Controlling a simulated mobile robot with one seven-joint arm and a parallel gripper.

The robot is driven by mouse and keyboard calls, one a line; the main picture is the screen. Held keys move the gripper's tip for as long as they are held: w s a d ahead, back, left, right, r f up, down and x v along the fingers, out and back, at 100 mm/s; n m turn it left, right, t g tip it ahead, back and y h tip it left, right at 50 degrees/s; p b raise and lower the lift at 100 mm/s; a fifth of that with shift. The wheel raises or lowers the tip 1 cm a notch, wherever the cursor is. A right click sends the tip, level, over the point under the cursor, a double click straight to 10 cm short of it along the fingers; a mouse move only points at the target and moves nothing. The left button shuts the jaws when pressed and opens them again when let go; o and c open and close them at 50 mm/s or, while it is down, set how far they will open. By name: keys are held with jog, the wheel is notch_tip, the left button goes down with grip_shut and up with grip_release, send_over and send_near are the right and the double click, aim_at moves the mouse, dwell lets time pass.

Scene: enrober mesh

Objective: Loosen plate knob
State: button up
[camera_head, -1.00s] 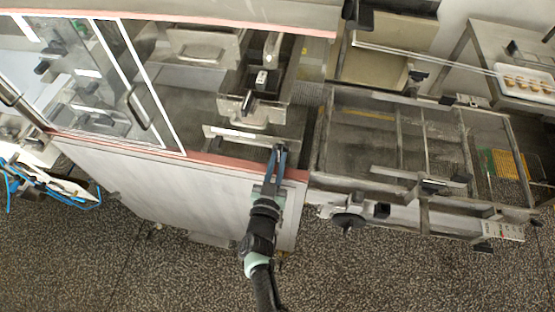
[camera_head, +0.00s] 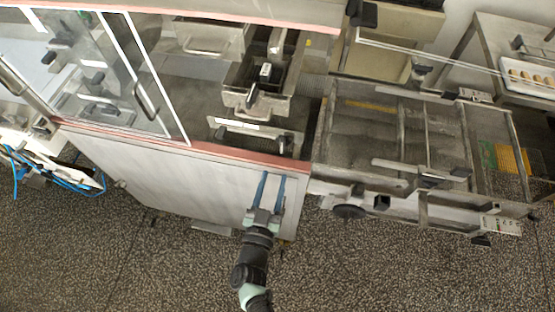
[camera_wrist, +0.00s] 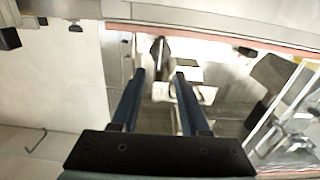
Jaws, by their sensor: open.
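A metal plate (camera_head: 235,127) stands inside the machine just behind the reddish front edge. A small dark knob (camera_head: 283,145) shows at its right end. My gripper (camera_head: 273,175) is open and empty, with its two blue fingers spread in front of the machine's front panel, below and nearer than the knob and apart from it. In the wrist view the open fingers (camera_wrist: 160,75) point toward the machine's interior. A dark upright knob or handle (camera_wrist: 156,50) shows beyond and between them; I cannot tell whether it is the same knob.
The reddish edge (camera_head: 225,153) tops the light front panel (camera_head: 180,185). A glass door (camera_head: 110,75) is at left. A metal trough (camera_head: 260,100) with a dark lever lies behind the plate. A wire conveyor frame (camera_head: 395,140) extends right. The speckled floor (camera_head: 340,265) in front is clear.

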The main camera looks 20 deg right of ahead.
jog(key=v, duration=0.4)
dwell(0.5)
